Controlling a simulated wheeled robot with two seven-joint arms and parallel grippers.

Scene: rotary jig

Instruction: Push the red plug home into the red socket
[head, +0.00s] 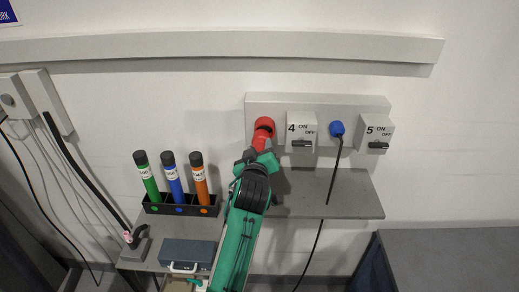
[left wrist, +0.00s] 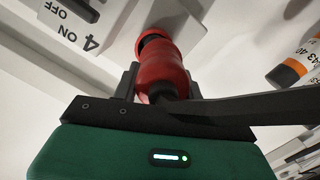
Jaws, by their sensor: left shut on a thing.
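The red plug (left wrist: 166,72) is gripped by my left gripper (left wrist: 152,88) in the left wrist view, its front end pointing at the wall panel. In the head view the red plug (head: 262,132) is at the panel's left part, with the red socket at its tip. In the left wrist view the red socket (left wrist: 152,36) shows as a dark-centred red ring at the plug's front. How deep the plug sits in it cannot be told. My left gripper (head: 256,156) comes up from below in the head view. My right gripper is not in view.
Switch box 4 (head: 301,130) is just right of the plug. A blue plug (head: 337,129) with a black cable and switch box 5 (head: 376,132) are further right. A rack (head: 181,209) with green, blue and orange tubes stands left on the grey shelf (head: 340,196).

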